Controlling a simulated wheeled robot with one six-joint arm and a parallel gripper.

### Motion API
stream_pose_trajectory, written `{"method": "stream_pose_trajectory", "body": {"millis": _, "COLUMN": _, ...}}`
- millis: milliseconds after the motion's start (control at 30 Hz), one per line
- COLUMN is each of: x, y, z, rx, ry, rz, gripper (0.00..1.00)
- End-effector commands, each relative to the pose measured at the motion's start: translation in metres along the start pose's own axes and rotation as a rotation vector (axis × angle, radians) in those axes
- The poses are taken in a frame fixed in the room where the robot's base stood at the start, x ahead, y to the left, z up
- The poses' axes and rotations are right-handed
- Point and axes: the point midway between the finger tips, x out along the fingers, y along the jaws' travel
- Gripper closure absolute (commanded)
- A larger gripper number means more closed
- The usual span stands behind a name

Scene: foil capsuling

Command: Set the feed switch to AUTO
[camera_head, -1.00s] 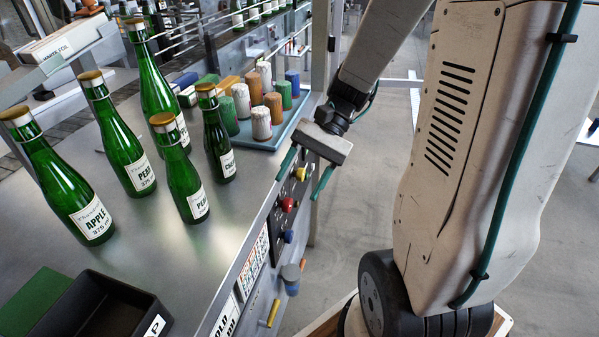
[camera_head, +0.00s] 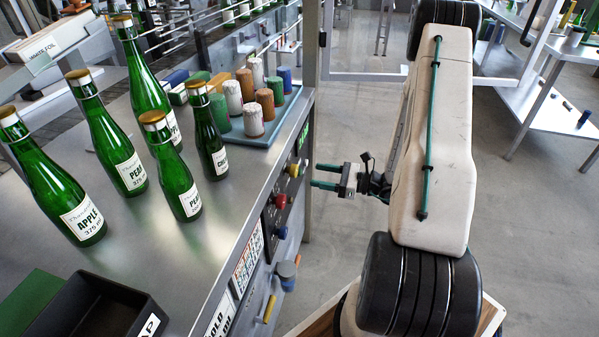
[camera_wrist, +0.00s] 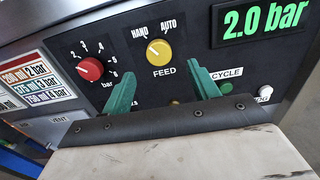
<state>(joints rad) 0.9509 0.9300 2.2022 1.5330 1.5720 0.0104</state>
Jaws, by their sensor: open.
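The feed switch is a round yellow knob (camera_wrist: 158,52) on the black front panel, with HAND at its upper left and AUTO at its upper right. I cannot tell for sure which label its mark points at. It also shows as a small yellow knob in the head view (camera_head: 294,170). My gripper (camera_wrist: 162,73) is open and empty, its two green fingers apart below and to either side of the knob in the wrist view. In the head view my gripper (camera_head: 316,176) points left at the panel, with a gap before the knob.
A red pressure knob (camera_wrist: 90,69) is left of the switch, and a green CYCLE button (camera_wrist: 226,87) is right of it. A display (camera_wrist: 264,20) reads 2.0 bar. Green bottles (camera_head: 178,175) and a tray (camera_head: 283,117) of capsules stand on the bench above the panel.

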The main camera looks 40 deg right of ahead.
Motion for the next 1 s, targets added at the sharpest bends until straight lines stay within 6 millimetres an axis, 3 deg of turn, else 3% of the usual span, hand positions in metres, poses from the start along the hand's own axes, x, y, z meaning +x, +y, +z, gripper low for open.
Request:
{"method": "stream_pose_trajectory", "body": {"millis": 400, "x": 0.062, "y": 0.002, "z": 0.0, "rx": -0.001, "ry": 0.001, "rz": 0.007, "gripper": 0.4}}
{"method": "stream_pose_trajectory", "body": {"millis": 800, "x": 0.071, "y": 0.001, "z": 0.0, "rx": -0.001, "ry": 0.001, "rz": 0.005, "gripper": 0.4}}
{"method": "stream_pose_trajectory", "body": {"millis": 967, "x": 0.071, "y": 0.001, "z": 0.001, "rx": -0.001, "ry": 0.001, "rz": 0.005, "gripper": 0.85}}
{"method": "stream_pose_trajectory", "body": {"millis": 1000, "x": 0.071, "y": 0.001, "z": 0.001, "rx": -0.001, "ry": 0.001, "rz": 0.005, "gripper": 0.85}}
